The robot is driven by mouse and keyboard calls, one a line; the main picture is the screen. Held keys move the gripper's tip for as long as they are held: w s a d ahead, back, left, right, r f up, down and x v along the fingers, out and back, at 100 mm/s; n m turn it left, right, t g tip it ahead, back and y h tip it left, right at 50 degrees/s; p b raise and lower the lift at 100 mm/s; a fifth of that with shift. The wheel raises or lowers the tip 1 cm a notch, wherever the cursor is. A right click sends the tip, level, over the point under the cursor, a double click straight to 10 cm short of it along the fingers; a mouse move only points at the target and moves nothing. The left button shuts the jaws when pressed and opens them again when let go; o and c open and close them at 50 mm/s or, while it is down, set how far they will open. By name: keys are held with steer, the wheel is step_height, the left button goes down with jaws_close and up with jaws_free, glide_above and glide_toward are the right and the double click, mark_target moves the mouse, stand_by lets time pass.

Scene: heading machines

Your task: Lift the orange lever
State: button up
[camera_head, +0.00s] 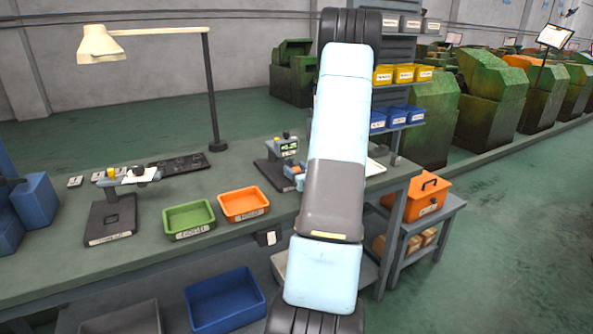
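I cannot clearly make out an orange lever. A gauge-like device (284,150) with a small green display and a yellow top stands on the workbench, just left of my arm. A small blue and orange part (294,174) shows at its lower right, partly hidden by my arm; I cannot tell whether this is the lever. A second dark device (111,212) with a yellow piece on top stands further left on the bench. My arm runs upright through the middle of the view and hides part of the bench. My gripper is not visible.
A green bin (189,233) and an orange bin (243,217) sit at the bench's front edge. A lamp (101,44) overhangs the bench. An orange toolbox (428,205) is on a side table at right. Open floor lies right.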

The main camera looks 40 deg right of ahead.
mark_target(296, 168)
steer(key=c, duration=0.7)
steer(key=shift+d, duration=0.15)
steer(key=shift+c, duration=0.4)
steer(key=shift+a, duration=0.2)
steer(key=shift+r, duration=0.15)
steer(key=shift+r+g, duration=0.1)
steer(key=shift+g, duration=0.3)
steer(key=r+g, duration=0.1)
steer(key=g, duration=0.1)
steer(key=shift+a+r+g+y, duration=0.1)
steer(key=shift+r+g+y, duration=0.05)
steer(key=shift+g+y, duration=0.25)
steer(key=shift+r+g+y, duration=0.2)
steer(key=shift+r+g, duration=0.15)
steer(key=shift+g, duration=0.45)
steer(key=shift+r+g+y, duration=0.2)
steer(key=shift+r+g, duration=0.1)
steer(key=shift+g, duration=0.5)
steer(key=shift+w+r+g, duration=0.1)
steer(key=shift+r+g, duration=0.25)
steer(key=shift+g, duration=0.65)
steer(key=shift+w+r+g+y, duration=0.1)
steer(key=shift+r+g+y, duration=0.15)
steer(key=shift+g, duration=0.35)
